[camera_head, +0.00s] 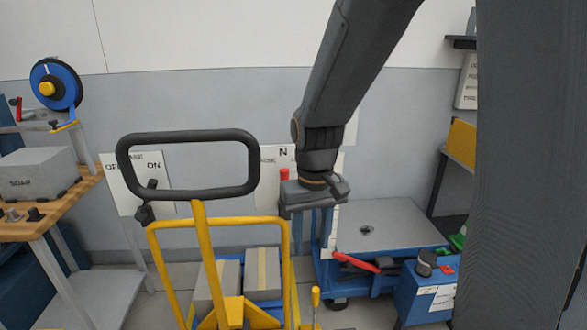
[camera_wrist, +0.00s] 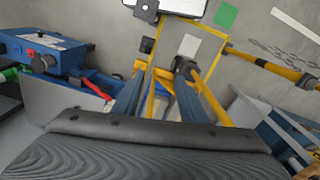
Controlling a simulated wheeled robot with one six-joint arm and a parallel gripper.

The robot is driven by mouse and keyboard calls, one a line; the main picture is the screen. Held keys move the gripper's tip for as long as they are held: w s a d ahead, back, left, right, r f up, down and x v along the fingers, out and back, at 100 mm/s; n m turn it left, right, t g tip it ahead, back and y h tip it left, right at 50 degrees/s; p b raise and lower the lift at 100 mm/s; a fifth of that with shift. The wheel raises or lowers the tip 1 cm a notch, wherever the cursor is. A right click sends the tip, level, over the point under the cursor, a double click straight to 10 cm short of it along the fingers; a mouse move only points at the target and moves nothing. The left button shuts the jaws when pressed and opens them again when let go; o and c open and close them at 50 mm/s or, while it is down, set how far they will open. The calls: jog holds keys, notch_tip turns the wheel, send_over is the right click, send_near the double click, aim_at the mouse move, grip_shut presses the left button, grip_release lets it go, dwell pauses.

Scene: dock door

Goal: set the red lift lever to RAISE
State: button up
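The red lift lever (camera_head: 357,262) is on the front side of the blue lift table (camera_head: 388,237) with a grey top. In the head view it slopes down to the right. In the wrist view the red lever (camera_wrist: 92,86) lies left of my fingers, partly behind the grey table top. I cannot read a RAISE mark. My gripper (camera_head: 313,200) hangs above and left of the lever, apart from it. In the wrist view its two fingers (camera_wrist: 160,78) stand apart with nothing held between them.
A yellow cart (camera_head: 203,250) with a black loop handle and boxes stands left of the lift table. A blue control box (camera_head: 425,290) with a black knob and red button is at the right. A wooden bench (camera_head: 60,205) is far left. A dark column blocks the right edge.

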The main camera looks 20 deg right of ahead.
notch_tip(320, 180, up, 11)
jog(key=p, duration=0.4)
send_over(285, 174)
jog(key=shift+w+d+r, duration=0.1)
jog(key=shift+w+r, duration=0.1)
jog(key=shift+w, duration=0.25)
jog(key=shift+w+f, duration=0.1)
jog(key=shift+f+p, duration=1.1)
jog(key=shift+f, duration=2.6)
jog(key=shift+c, duration=0.3)
grip_shut()
